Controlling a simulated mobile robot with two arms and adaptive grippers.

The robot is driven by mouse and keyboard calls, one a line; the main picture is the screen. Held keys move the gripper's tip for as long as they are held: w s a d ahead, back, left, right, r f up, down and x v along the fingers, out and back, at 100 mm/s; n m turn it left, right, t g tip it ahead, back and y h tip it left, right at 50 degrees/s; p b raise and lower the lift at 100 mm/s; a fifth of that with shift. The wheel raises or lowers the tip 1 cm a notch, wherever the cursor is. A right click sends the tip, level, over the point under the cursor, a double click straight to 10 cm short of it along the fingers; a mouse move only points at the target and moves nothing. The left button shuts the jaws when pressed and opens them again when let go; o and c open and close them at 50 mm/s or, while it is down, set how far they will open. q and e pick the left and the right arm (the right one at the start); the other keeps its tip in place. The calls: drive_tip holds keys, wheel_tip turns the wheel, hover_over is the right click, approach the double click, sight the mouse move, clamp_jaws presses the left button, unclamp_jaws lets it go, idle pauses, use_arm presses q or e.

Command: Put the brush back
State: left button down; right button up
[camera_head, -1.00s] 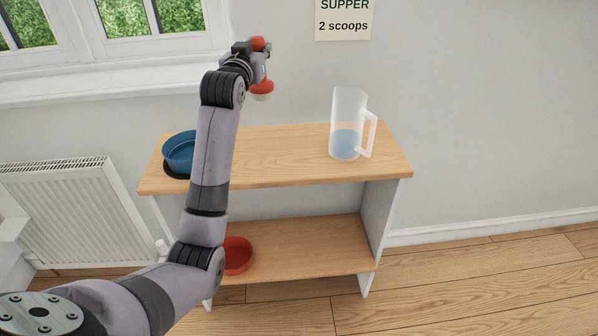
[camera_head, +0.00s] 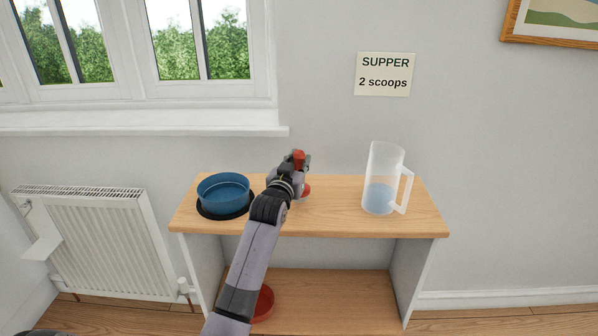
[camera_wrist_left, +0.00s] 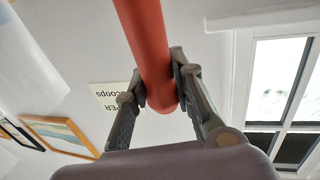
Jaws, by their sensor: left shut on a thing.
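The brush (camera_head: 299,156) has a red handle and a rounded red head. My left gripper (camera_head: 301,166) is shut on its handle, which also shows in the left wrist view (camera_wrist_left: 146,35) between the two fingers (camera_wrist_left: 158,88). In the head view the brush's head shows just below the gripper, over the wooden top of the shelf unit (camera_head: 335,222), between a blue bowl and a clear jug. I cannot tell whether the head touches the top. My wrist hides part of the brush. My right gripper is not in view.
The blue bowl (camera_head: 222,190) sits on a black round mat (camera_head: 206,213) at the left. The clear jug (camera_head: 384,178) with blue contents stands at the right. A red bowl (camera_head: 264,303) on the lower shelf is partly hidden by my arm. A radiator (camera_head: 100,243) is at the left.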

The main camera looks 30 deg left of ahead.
use_arm(q)
wheel_tip(320, 180, down, 3)
drive_tip(key=shift+r, duration=0.1)
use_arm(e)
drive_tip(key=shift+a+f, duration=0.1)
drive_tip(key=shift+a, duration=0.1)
use_arm(q)
drive_tip(key=shift+f, duration=0.2)
drive_tip(key=c, duration=1.4)
unclamp_jaws()
drive_tip(key=shift+o, duration=0.2)
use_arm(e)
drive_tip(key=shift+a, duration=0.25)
